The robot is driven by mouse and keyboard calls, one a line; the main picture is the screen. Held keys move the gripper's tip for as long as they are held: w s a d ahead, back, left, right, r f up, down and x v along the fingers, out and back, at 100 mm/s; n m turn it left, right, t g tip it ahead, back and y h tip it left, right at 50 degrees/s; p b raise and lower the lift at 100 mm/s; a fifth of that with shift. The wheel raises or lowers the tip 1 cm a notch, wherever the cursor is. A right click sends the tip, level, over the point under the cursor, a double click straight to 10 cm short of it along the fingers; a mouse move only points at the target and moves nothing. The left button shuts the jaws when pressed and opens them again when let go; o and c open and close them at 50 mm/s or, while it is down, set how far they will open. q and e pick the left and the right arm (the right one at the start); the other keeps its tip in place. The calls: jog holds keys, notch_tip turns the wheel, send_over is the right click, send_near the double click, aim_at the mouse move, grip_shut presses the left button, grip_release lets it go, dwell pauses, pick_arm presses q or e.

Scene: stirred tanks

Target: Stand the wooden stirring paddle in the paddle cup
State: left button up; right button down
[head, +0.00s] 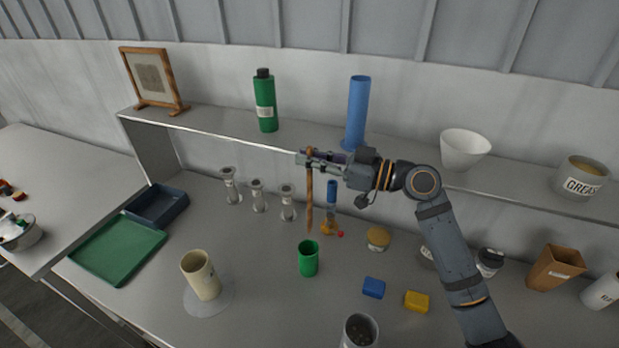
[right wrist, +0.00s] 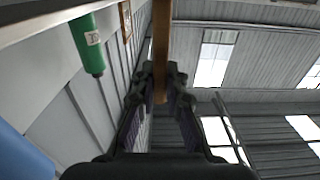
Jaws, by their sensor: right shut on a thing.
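The wooden stirring paddle (head: 309,205) hangs upright from my right gripper (head: 306,160), which is shut on its upper part. The paddle also shows between the fingers (right wrist: 163,88) in the right wrist view (right wrist: 161,50). Its lower end hangs above a green cup (head: 308,259) on the bench and looks apart from it. The green cup looks like the paddle cup, though I cannot read any label on it. A cream tank (head: 201,275) stands on a round base at the left. My left gripper is out of view.
Small metal stands (head: 258,196) are behind the cup, with a blue-topped bottle (head: 331,205) beside the paddle. Blue (head: 373,288) and yellow (head: 417,301) blocks lie at the right. A dark cup (head: 358,331) is in front. The shelf holds a green bottle (head: 265,104) and blue cylinder (head: 357,112).

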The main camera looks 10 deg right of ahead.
aim_at(311, 207)
jog(key=f, duration=0.1)
jog(key=f+b, duration=0.1)
jog(key=f, duration=0.1)
jog(key=shift+s+a, duration=0.15)
jog(key=shift+a, duration=0.15)
jog(key=shift+a+f+b, duration=0.1)
jog(key=shift+f+b, duration=0.35)
jog(key=shift+f, duration=0.25)
notch_tip(311, 207, down, 3)
jog(key=b, duration=0.2)
jog(key=shift+f+b, duration=0.1)
jog(key=shift+b, duration=0.25)
notch_tip(311, 207, down, 6)
jog(key=b, duration=0.7)
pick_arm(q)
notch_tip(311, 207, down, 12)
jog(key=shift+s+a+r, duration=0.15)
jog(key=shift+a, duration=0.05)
